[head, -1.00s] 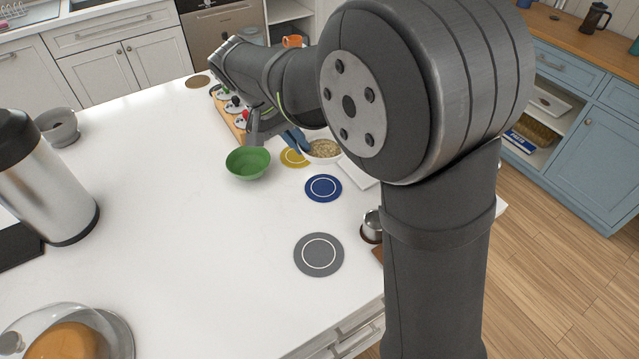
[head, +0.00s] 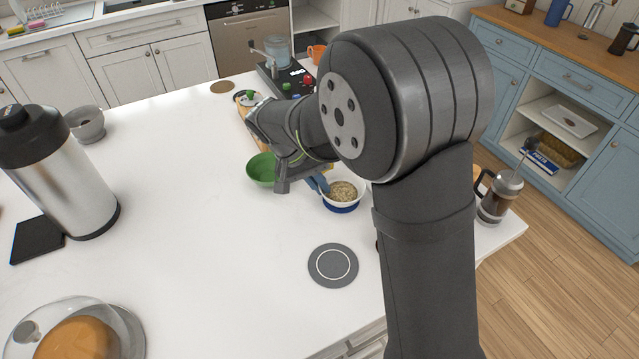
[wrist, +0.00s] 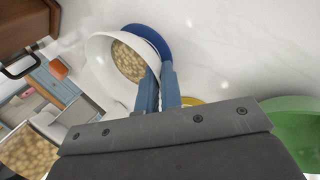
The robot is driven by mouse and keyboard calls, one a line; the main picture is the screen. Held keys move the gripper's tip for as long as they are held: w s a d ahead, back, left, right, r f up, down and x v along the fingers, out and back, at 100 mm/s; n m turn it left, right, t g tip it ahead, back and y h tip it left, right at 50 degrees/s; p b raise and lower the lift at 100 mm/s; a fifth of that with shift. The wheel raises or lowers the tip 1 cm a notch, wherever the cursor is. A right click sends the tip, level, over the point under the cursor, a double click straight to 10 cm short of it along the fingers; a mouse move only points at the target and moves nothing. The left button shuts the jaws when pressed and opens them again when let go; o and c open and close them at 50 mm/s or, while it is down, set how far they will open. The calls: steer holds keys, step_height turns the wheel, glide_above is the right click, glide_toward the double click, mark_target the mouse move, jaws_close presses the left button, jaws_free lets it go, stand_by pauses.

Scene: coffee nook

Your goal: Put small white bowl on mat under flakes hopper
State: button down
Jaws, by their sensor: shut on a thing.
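My gripper (head: 318,184) is shut on the near wall of a small white bowl (head: 342,203) holding pale, grainy food. In the wrist view the bowl (wrist: 100,50) has its rim between my blue fingertips (wrist: 160,85). The bowl overlaps a blue mat (wrist: 150,37); I cannot tell whether it touches it or hovers above. A yellow mat (wrist: 192,101) shows partly behind the fingers. A grey mat (head: 333,266) lies bare nearer the camera. I cannot make out a flakes hopper for sure; my arm hides part of the counter.
A green bowl (head: 262,169) stands just left of my gripper. A brown round mat (head: 222,87) lies at the far edge. A steel flask (head: 70,180), grey bowl (head: 88,126) and covered cake (head: 80,338) stand left. A French press (head: 499,195) stands right. The middle-left counter is clear.

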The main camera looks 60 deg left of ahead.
steer(key=shift+f, duration=0.15)
steer(key=c, duration=1.6)
jaws_free()
steer(key=v, duration=1.2)
